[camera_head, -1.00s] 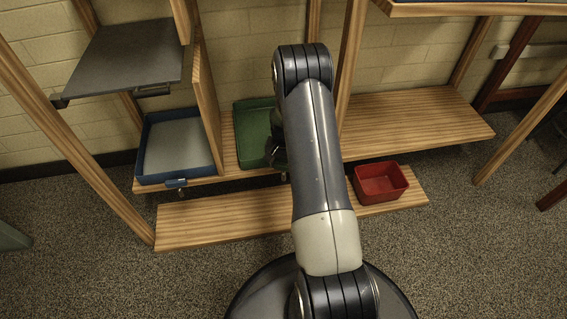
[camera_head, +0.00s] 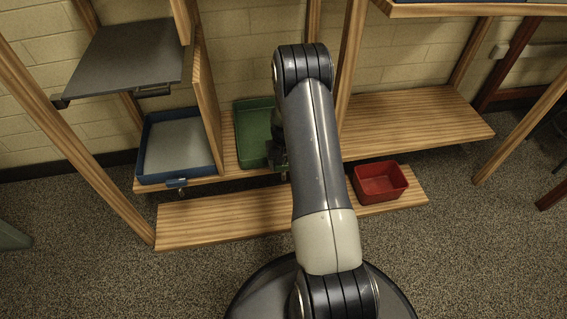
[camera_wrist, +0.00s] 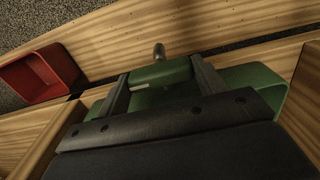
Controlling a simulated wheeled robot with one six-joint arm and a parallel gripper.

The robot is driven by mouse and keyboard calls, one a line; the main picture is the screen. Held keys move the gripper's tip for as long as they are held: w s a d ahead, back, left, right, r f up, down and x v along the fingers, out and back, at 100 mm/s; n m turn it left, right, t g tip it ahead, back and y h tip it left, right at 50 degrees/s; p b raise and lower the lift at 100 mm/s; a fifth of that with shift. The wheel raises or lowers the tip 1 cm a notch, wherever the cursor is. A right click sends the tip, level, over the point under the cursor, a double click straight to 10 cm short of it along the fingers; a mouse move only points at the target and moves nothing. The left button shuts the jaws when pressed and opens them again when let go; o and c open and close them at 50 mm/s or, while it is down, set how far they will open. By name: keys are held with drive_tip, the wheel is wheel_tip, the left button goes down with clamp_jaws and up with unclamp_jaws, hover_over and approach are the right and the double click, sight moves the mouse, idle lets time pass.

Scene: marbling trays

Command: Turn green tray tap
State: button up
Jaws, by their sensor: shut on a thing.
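The green tray (camera_head: 250,135) sits on the wooden shelf in the head view, its right side hidden behind my arm. In the wrist view part of the green tray (camera_wrist: 262,78) shows behind and to the right of my fingers. My gripper (camera_wrist: 160,75) is shut on the green tap handle (camera_wrist: 160,73), one finger at each end of it. A short metal spout (camera_wrist: 159,50) sticks out beyond the handle. In the head view my gripper (camera_head: 278,155) shows only partly beside the tray's front right, and the tap is hidden there.
A red bin (camera_head: 380,182) stands on the low front board (camera_head: 225,215); it also shows in the wrist view (camera_wrist: 38,75). A blue tray (camera_head: 180,146) with its own tap (camera_head: 176,183) is left of an upright divider (camera_head: 207,110). The shelf at right (camera_head: 415,125) is clear.

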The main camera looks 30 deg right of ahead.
drive_tip(key=o, duration=0.7)
wheel_tip(320, 180, up, 11)
drive_tip(key=p, duration=0.3)
drive_tip(key=shift+p, duration=0.3)
drive_tip(key=shift+f, duration=0.15)
wheel_tip(320, 180, down, 11)
drive_tip(key=b, duration=0.4)
drive_tip(key=shift+m, duration=0.3)
